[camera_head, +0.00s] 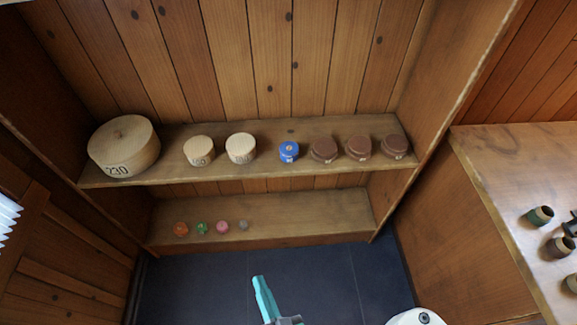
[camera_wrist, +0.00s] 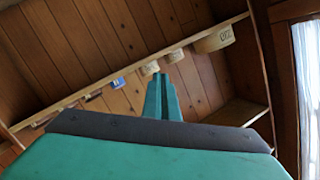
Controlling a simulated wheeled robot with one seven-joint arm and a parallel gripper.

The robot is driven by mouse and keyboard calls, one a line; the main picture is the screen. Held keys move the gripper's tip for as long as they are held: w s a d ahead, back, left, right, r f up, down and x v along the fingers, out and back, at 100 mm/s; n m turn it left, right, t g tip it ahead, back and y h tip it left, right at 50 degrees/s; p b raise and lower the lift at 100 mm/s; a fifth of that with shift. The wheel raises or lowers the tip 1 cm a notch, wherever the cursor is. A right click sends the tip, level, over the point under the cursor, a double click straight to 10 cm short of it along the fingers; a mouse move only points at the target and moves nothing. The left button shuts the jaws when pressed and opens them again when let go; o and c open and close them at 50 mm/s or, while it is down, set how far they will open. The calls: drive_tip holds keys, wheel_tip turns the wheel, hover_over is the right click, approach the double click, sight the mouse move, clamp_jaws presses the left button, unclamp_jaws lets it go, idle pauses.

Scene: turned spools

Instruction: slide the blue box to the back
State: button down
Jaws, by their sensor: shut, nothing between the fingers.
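The blue box (camera_head: 288,151) is a small blue round-looking container with a marked label, standing on the upper shelf (camera_head: 270,167) near its front edge. It stands between a pale wooden box on its left and a brown box on its right, with gaps on both sides. It also shows small in the wrist view (camera_wrist: 118,83). My gripper (camera_head: 259,280) is teal, below and in front of the shelves in the head view, well apart from the blue box. In the wrist view its fingers (camera_wrist: 161,82) are together and empty.
A large pale box marked 230 (camera_head: 124,146) and two smaller pale boxes (camera_head: 199,150) stand left on the upper shelf. Several brown boxes (camera_head: 358,148) stand right. Small coloured pieces (camera_head: 202,228) lie on the lower shelf. A side table (camera_head: 500,170) holds dark cups.

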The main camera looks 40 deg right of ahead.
drive_tip(key=w+d+m+h, duration=0.4)
drive_tip(key=w+d+m, duration=0.5)
drive_tip(key=d, duration=0.3)
drive_tip(key=m+h, duration=0.2)
drive_tip(key=m, duration=0.4)
approach(290, 158)
drive_tip(key=shift+g, duration=0.5)
drive_tip(key=x, duration=0.6)
drive_tip(key=shift+r, duration=0.25)
drive_tip(key=shift+w, duration=0.2)
drive_tip(key=shift+w, duration=0.1)
